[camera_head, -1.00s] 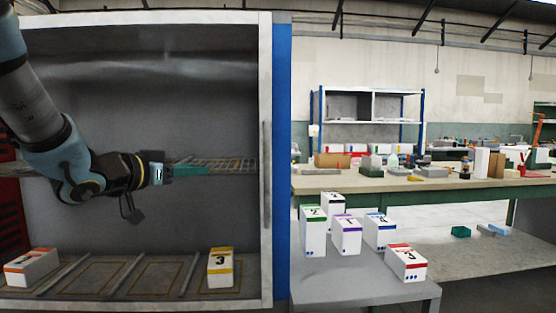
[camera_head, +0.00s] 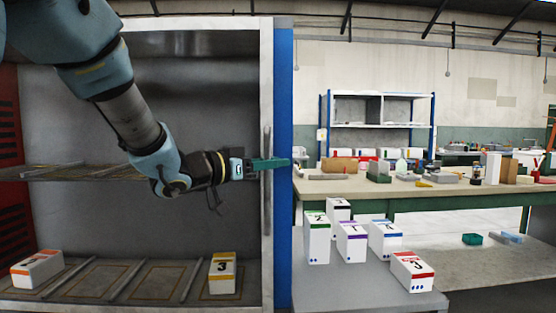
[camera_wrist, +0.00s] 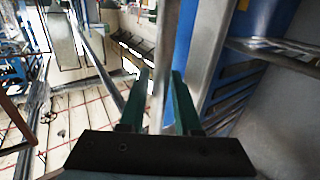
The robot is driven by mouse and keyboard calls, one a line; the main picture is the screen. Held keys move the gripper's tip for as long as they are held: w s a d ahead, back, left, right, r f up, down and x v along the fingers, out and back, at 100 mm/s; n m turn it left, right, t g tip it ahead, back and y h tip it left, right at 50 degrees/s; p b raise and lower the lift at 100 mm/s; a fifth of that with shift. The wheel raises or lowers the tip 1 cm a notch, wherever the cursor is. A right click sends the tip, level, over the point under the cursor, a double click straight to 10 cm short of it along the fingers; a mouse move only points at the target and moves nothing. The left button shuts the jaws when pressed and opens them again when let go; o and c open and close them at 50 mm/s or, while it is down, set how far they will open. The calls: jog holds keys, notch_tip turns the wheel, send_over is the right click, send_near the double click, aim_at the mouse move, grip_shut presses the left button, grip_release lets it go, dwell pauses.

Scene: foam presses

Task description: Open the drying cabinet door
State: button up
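The drying cabinet (camera_head: 150,22) fills the left of the head view, with a pale frame and a grey interior. A long upright handle bar (camera_head: 267,205) runs along its right edge. My gripper (camera_head: 283,163) is level with the upper part of this bar, its green fingers pointing right across it. In the wrist view my gripper (camera_wrist: 157,85) is open, with a gap between the green fingers. A grey upright bar (camera_wrist: 178,50) runs through that gap; I cannot tell whether a finger touches it. I cannot clearly tell whether the door stands shut.
Inside the cabinet are a white box with orange (camera_head: 37,269), a box with yellow (camera_head: 222,272) and a shelf (camera_head: 60,172). A grey table (camera_head: 345,285) with several labelled boxes stands close at right. A long workbench (camera_head: 460,192) is behind it.

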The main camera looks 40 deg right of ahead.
jog(key=shift+d, duration=0.7)
grip_shut()
dwell(1.0)
